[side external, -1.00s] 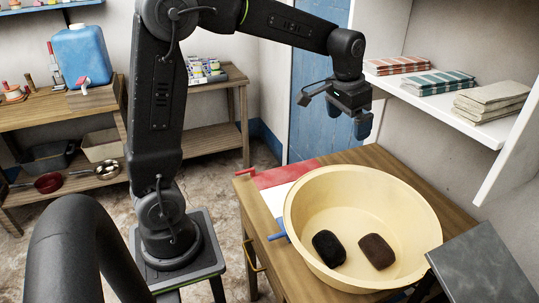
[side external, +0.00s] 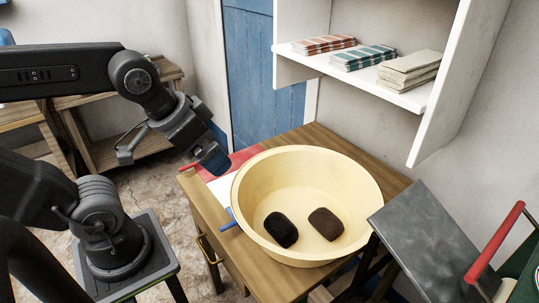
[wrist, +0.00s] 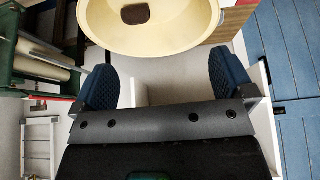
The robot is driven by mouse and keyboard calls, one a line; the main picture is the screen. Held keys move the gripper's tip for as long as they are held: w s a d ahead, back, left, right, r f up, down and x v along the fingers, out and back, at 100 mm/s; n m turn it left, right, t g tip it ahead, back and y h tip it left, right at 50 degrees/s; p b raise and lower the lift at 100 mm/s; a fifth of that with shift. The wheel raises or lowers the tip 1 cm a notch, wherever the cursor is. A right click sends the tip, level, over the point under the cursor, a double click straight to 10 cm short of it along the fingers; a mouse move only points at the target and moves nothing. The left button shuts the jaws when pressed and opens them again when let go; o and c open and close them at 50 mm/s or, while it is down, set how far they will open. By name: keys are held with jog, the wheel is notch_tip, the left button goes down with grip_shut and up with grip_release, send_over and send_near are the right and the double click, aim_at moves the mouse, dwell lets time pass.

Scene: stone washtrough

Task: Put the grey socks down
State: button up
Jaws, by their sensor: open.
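No plainly grey socks show. Two rolled, sock-like bundles lie apart on the floor of a cream basin (side external: 310,178): a black one (side external: 281,230) at left and a dark brown one (side external: 326,223) at right. My gripper (side external: 212,162) is in the air at the left of the basin, near its rim and over the table's red and white area. In the wrist view its two blue pads (wrist: 160,85) stand wide apart with nothing between them. The basin (wrist: 175,38) and one brown bundle (wrist: 134,14) are at the top there.
The basin fills most of the wooden table (side external: 328,138). A red patch (side external: 243,158) and a white patch (side external: 222,188) lie left of it. Folded cloths (side external: 363,57) sit on a white shelf behind. A tilted grey board (side external: 425,225) and a red bar (side external: 495,243) are at right.

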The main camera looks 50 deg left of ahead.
jog(key=w+a+r+g, duration=0.2)
jog(key=w+a+r, duration=0.1)
jog(key=w, duration=0.8)
jog(key=w+a+f+g, duration=0.1)
jog(key=w+a+f, duration=0.3)
jog(key=w, duration=0.5)
jog(key=w+a+f+g, duration=0.1)
jog(key=w+a+f, duration=0.3)
jog(key=w, duration=0.5)
jog(key=w+a+f+g, duration=0.2)
jog(key=w+a+f, duration=0.4)
jog(key=f, duration=0.4)
notch_tip(320, 180, down, 14)
jog(key=shift+s, duration=0.15)
